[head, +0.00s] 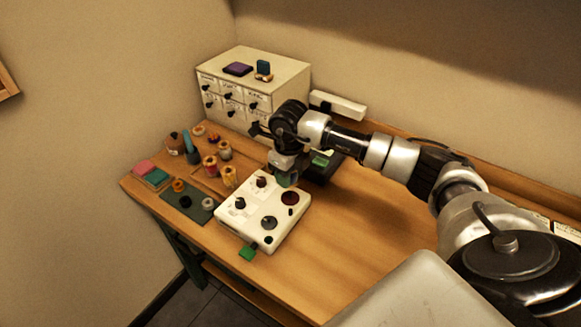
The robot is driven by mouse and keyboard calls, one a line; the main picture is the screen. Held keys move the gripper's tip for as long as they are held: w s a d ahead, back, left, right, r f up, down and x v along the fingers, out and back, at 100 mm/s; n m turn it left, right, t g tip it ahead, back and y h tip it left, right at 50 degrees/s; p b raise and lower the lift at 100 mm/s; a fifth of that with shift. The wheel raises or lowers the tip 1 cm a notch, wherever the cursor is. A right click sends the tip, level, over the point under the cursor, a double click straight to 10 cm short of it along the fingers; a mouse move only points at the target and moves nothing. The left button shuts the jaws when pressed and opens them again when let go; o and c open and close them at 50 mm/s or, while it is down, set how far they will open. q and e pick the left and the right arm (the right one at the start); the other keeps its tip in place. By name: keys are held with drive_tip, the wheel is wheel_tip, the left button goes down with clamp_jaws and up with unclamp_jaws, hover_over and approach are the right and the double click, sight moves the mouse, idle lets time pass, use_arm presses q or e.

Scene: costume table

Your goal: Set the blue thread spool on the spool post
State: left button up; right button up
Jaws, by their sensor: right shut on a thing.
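My right gripper (284,172) reaches down from the right, over the back edge of a white panel (280,236). It is shut on a small blue-green thing, which I take to be the blue thread spool (287,181). The fingers hide much of it, and I cannot tell whether it touches the panel. The panel carries dark knobs and round discs, including a dark upright piece (240,203) at its left. I cannot tell which piece, if any, is the spool post. My left gripper is not in view.
Several thread spools (210,166) stand left of the panel, near a dark green mat (187,208) with small items. A white drawer cabinet (275,84) stands behind. A dark block with a green part (320,160) sits right of my gripper. The wooden table (345,235) is clear at front right.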

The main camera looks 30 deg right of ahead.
drive_tip(key=shift+w+d+m, duration=0.1)
drive_tip(key=shift+d+m, duration=0.05)
drive_tip(key=shift+m, duration=0.25)
drive_tip(key=shift+f, duration=0.2)
drive_tip(key=shift+f+b, duration=0.75)
drive_tip(key=shift+f, duration=0.15)
wheel_tip(320, 180, down, 3)
drive_tip(key=shift+r+b, duration=0.15)
drive_tip(key=shift+b, duration=0.7)
drive_tip(key=shift+f+b, duration=0.3)
drive_tip(key=shift+f, duration=0.2)
drive_tip(key=shift+f+b, duration=0.6)
drive_tip(key=shift+b, duration=0.1)
